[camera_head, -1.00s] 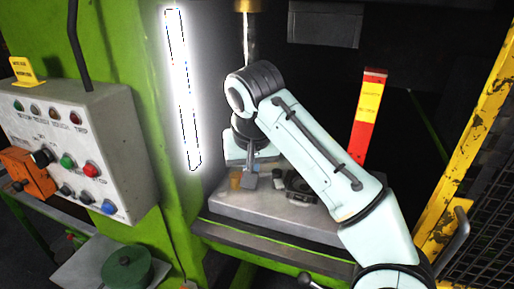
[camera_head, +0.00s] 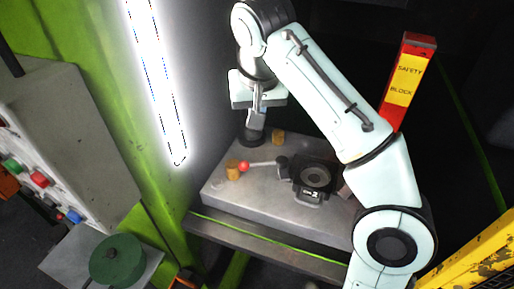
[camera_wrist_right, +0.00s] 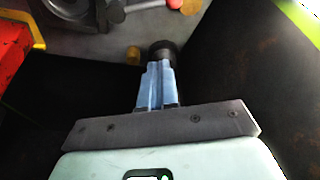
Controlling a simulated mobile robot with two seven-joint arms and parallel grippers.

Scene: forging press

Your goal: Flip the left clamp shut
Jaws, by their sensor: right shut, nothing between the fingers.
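The left clamp (camera_head: 283,167) sits at the left side of the dark round die (camera_head: 315,177) on the grey press bed. Its thin lever runs left, away from the die, to a red knob (camera_head: 244,167). My right gripper (camera_head: 254,130) points down above the back left part of the bed, behind and apart from the knob. Its fingers are shut and empty; in the right wrist view the blue-grey fingers (camera_wrist_right: 157,85) lie together, close to a dark cylinder (camera_wrist_right: 162,50). My left gripper is not seen.
Brass pegs stand on the bed (camera_head: 225,195) near the knob (camera_head: 233,170) and behind it (camera_head: 278,137). A red and yellow safety block (camera_head: 407,82) stands at the right. A bright light strip (camera_head: 155,80), green frame and control box (camera_head: 60,140) bound the left.

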